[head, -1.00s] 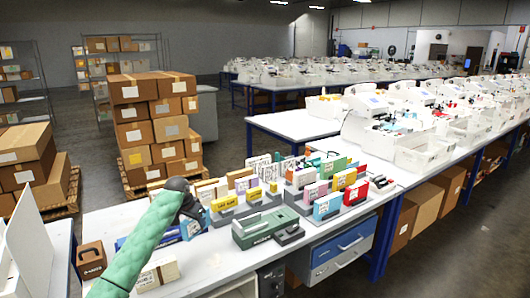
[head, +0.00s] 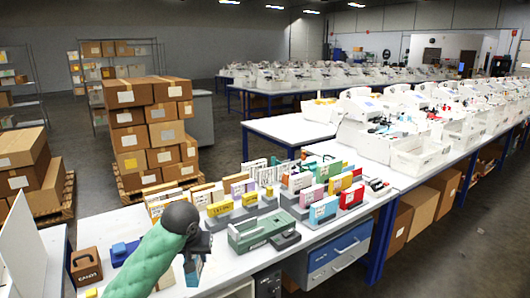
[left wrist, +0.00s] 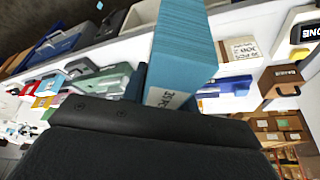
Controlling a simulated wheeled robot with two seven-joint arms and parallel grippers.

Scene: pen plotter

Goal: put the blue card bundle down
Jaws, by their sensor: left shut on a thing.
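The blue card bundle (left wrist: 185,45) is a thick stack of blue card edges with a printed white label on one face. My left gripper (left wrist: 150,100) is shut on it in the left wrist view. In the head view my left gripper (head: 200,248) is over the front part of the white table, and a little of the bundle (head: 194,270) shows below it. My arm hides the rest. I cannot tell whether the bundle touches the table. My right gripper is not in view.
A green machine (head: 258,231) stands to the right of the gripper, with rows of coloured card stacks behind. A brown box labelled CARDS (head: 86,266) and a blue object (head: 122,252) are at the left. The white tabletop (head: 240,265) is bare right of the gripper.

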